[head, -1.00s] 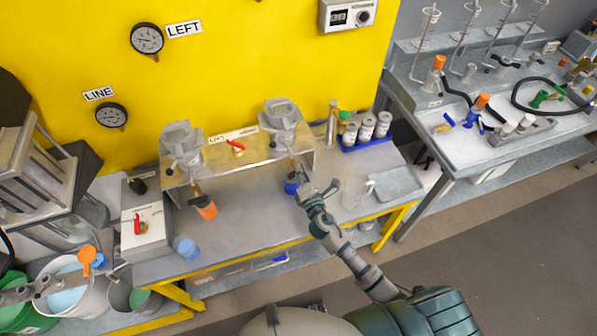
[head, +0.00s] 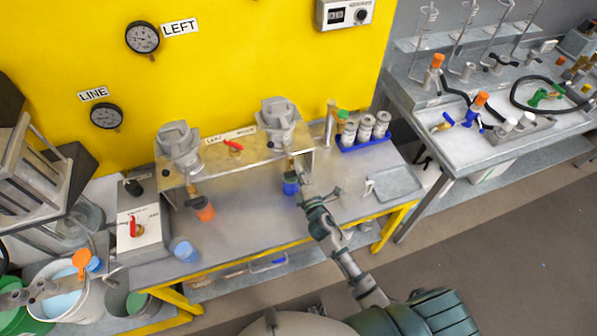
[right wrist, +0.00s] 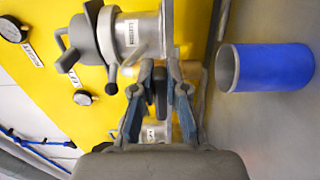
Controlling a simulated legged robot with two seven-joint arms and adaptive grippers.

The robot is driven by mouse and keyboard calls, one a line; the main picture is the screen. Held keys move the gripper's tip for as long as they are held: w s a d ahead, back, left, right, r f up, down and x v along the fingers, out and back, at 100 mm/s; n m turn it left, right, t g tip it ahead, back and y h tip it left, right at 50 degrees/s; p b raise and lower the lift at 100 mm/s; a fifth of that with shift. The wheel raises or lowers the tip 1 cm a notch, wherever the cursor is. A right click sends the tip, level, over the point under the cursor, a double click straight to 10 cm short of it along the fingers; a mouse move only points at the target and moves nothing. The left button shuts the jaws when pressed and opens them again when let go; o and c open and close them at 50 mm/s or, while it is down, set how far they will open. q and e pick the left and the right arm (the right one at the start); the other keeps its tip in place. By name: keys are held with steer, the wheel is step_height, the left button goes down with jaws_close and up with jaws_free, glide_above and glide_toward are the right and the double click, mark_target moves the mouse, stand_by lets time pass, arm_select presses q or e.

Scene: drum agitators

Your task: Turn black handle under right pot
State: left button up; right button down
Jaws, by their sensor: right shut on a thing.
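The right pot (head: 279,122) is a grey metal vessel on the metal stand. In the right wrist view the pot (right wrist: 138,36) is at the upper left, close ahead of my fingers. A small black handle (right wrist: 161,88) sits between the two fingers there. My right gripper (right wrist: 162,92) is shut on this handle. In the head view my right gripper (head: 314,188) is just below and right of the right pot; the handle is too small to make out there. My left gripper is not in view.
A blue cup (head: 290,186) stands under the right pot; it also shows in the wrist view (right wrist: 272,68), right of my fingers. An orange cup (head: 204,211) is under the left pot (head: 178,145). A blue rack (head: 364,138) and a grey tray (head: 395,184) are at the right.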

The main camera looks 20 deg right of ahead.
steer(key=shift+f, duration=0.25)
steer(key=c, duration=1.2)
jaws_free()
steer(key=shift+d, duration=0.1)
steer(key=s, duration=1.2)
steer(key=shift+d, duration=0.2)
